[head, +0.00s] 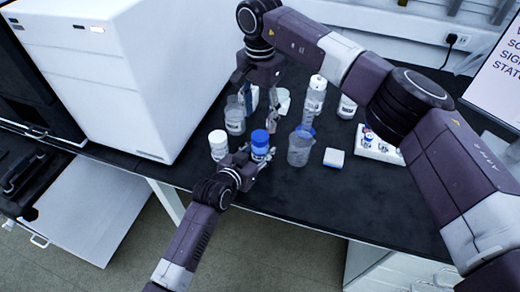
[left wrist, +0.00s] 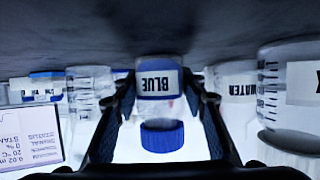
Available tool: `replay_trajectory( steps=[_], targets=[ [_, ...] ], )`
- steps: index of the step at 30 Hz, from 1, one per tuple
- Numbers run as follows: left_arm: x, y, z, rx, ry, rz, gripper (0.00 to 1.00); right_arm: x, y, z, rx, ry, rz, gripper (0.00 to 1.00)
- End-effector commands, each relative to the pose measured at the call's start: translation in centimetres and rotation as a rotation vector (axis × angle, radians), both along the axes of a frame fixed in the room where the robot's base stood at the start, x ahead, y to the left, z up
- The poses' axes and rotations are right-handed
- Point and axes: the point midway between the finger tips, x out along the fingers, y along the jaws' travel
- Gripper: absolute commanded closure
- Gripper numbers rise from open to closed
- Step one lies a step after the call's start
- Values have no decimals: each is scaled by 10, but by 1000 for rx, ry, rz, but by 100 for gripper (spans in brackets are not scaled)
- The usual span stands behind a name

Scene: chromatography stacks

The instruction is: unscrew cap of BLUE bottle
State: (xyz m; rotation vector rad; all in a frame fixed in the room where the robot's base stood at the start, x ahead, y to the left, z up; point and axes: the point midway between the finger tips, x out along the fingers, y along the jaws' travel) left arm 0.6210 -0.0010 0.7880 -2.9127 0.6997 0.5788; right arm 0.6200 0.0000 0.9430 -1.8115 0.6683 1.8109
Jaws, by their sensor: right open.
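The BLUE bottle (left wrist: 156,82) appears upside down in the left wrist view, with its label facing me and its blue cap (left wrist: 162,136) on the neck end. In the head view the cap (head: 260,138) is at the top of the bottle, near the table's front edge. My left gripper (head: 257,160) has a finger on each side of the bottle body and appears shut on it; the fingers also show in the left wrist view (left wrist: 157,92). My right gripper (head: 258,96) is open, behind the bottle and apart from its cap, near other glassware.
Behind are a clear bottle (head: 235,118) and a tall bottle (head: 315,97). A small box (head: 334,157) and vial rack (head: 378,147) lie right. The front right table (head: 330,205) is clear.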

Motion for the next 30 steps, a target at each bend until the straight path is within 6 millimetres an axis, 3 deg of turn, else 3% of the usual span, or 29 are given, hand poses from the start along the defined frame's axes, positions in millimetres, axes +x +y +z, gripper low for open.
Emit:
replay_trajectory(
  steps=[1,8,16,20,30],
  targets=[
    [0,0,0,0,0,0,75,0,0,0,0,0,0,49],
    [0,0,0,2,0,1,100,0,0,0,0,0,0,49],
    [0,1,-1,2,0,1,100,0,0,0,0,0,-68,49],
    [0,1,-1,2,0,1,100,0,0,0,0,0,-225,49],
    [0,1,-1,2,1,1,100,0,0,0,0,0,-810,49]
  ],
)
